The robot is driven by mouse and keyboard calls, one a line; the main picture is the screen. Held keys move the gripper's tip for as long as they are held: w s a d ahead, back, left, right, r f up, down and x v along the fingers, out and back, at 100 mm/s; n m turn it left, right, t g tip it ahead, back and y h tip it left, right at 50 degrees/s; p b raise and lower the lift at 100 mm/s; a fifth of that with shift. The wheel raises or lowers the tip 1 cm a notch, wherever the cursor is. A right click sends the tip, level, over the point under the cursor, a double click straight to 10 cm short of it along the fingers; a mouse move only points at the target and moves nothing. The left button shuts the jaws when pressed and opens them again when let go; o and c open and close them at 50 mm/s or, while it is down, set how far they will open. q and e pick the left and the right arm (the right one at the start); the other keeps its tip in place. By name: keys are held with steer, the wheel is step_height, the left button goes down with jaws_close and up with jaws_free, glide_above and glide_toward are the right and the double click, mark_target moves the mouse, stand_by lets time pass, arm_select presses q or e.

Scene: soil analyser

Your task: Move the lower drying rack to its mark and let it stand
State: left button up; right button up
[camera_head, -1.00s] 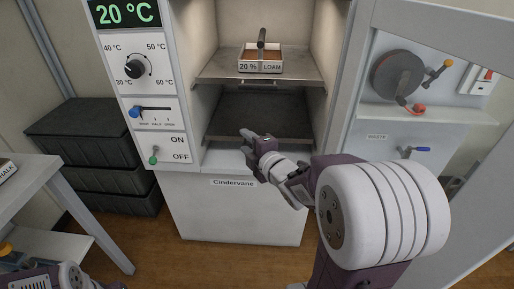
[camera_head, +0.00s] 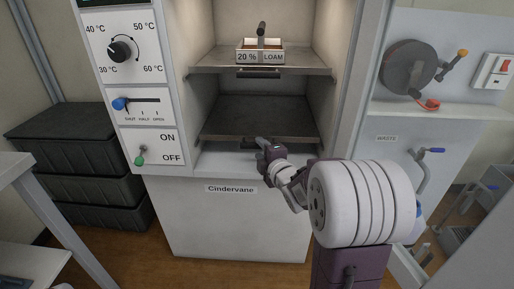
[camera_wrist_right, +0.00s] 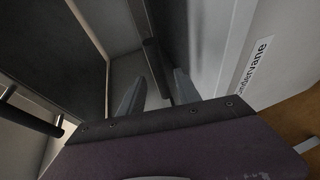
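The lower drying rack (camera_head: 258,112) is a dark flat shelf low in the open cabinet in the head view. A small dark handle (camera_head: 235,145) shows below its front edge. My right gripper (camera_head: 262,146) is at this front edge. In the right wrist view its two fingers (camera_wrist_right: 158,88) stand apart on either side of a dark bar (camera_wrist_right: 152,60), with gaps visible, so it looks open around the bar. The dark rack surface (camera_wrist_right: 55,45) fills the upper left there. I cannot make out the rack's mark. My left gripper is not in view.
The upper rack (camera_head: 215,66) carries a tray (camera_head: 260,57) labelled 20 % LOAM. The control panel (camera_head: 128,105) is left of the opening. Black crates (camera_head: 80,190) and a table (camera_head: 40,215) are at left.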

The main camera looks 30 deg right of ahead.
mark_target(258, 147)
steer(key=shift+b+x, duration=0.35)
steer(key=shift+x, duration=1.6)
jaws_close()
